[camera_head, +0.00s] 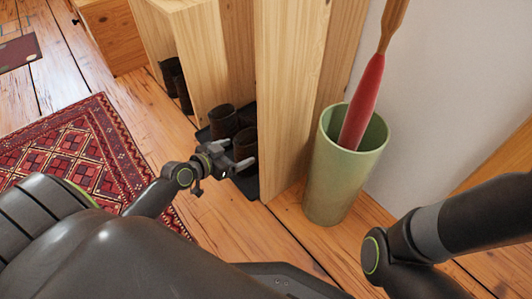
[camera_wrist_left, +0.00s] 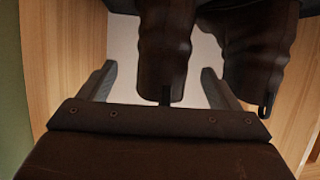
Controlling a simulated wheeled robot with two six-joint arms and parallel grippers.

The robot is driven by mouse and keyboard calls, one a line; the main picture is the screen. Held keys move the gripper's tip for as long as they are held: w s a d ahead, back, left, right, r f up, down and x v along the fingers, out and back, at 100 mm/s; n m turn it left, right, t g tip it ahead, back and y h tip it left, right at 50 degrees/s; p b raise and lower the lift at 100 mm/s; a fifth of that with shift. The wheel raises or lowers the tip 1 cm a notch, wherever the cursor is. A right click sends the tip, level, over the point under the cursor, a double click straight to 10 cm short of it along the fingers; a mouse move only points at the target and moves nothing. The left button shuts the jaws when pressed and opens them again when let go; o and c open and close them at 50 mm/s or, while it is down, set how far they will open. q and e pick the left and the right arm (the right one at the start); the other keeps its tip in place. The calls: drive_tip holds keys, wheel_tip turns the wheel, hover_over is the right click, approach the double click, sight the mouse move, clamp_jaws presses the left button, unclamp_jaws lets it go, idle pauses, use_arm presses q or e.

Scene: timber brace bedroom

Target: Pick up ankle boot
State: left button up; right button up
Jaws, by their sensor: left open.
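A pair of dark brown ankle boots stands on a dark tray (camera_head: 252,187) beside the wooden cabinet. The farther boot (camera_head: 222,121) and the nearer boot (camera_head: 245,142) both show in the head view. My left gripper (camera_head: 238,157) is at the near boot, its fingers low and pointing at it. In the left wrist view, one boot (camera_wrist_left: 165,45) stands between the spread fingers of my left gripper (camera_wrist_left: 160,76), and the other boot (camera_wrist_left: 257,50) is to the right. I cannot tell whether the fingers touch the boot. My right gripper is out of view.
A wooden panel (camera_head: 290,90) rises close beside the boots. A green bin (camera_head: 330,185) holding a red-and-wood long item (camera_head: 362,100) stands to the right. A patterned red rug (camera_head: 75,150) lies on the plank floor.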

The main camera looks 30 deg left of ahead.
sight(245, 143)
use_arm(q)
drive_tip(key=b+x, duration=0.3)
drive_tip(key=x, duration=0.2)
drive_tip(key=shift+a, duration=0.1)
drive_tip(key=shift+w+f+b, duration=0.1)
drive_tip(key=shift+w+b, duration=0.2)
drive_tip(key=shift+b, duration=0.05)
clamp_jaws()
idle(0.3)
